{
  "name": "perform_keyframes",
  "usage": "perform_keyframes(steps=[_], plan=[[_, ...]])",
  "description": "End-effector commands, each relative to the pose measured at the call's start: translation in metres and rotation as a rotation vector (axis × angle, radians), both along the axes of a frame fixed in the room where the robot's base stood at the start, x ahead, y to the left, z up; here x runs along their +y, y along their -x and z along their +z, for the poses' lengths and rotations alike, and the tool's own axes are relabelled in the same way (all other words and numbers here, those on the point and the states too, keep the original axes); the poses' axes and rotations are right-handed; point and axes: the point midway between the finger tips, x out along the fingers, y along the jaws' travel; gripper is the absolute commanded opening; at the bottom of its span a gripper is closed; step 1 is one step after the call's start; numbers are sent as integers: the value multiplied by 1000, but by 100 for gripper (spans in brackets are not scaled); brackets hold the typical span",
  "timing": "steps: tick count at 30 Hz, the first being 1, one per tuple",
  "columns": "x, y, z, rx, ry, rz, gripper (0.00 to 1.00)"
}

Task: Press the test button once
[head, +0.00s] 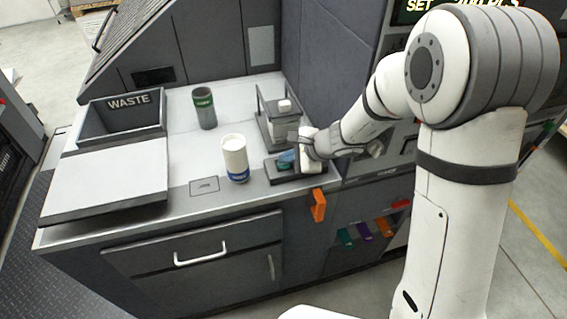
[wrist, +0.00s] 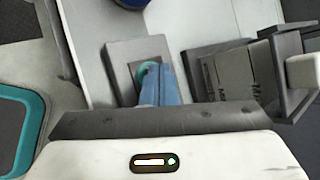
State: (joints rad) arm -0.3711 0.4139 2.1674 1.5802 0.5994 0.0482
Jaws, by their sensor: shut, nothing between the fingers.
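A round green button (wrist: 146,70), partly hidden, sits on a dark grey box (wrist: 118,57) in the wrist view. In the head view the dark box (head: 272,175) lies on the counter near its front right edge. My gripper (wrist: 158,72) has its blue fingers shut with nothing between them. The fingertips overlap the button in the wrist view and cover part of it; I cannot tell whether they touch it. In the head view my gripper (head: 287,160) is low over the same box, and its fingers hide much of the top.
A white cup with a blue base (head: 235,158) stands left of the box, a dark green canister (head: 204,107) behind it. A framed grey device (head: 281,122) stands just behind my gripper. A waste bin (head: 122,118) is at the left. An orange tag (head: 319,205) hangs at the front edge.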

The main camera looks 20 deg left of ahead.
Motion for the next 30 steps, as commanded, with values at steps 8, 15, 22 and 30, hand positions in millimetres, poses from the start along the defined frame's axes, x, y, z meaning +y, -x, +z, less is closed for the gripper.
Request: perform_keyframes(steps=[8,15,22,30], plan=[[0,0,-4,1,1,1,0],[0,0,-4,1,1,-1,0],[0,0,1,0,1,0,0],[0,0,15,0,1,-1,0]])
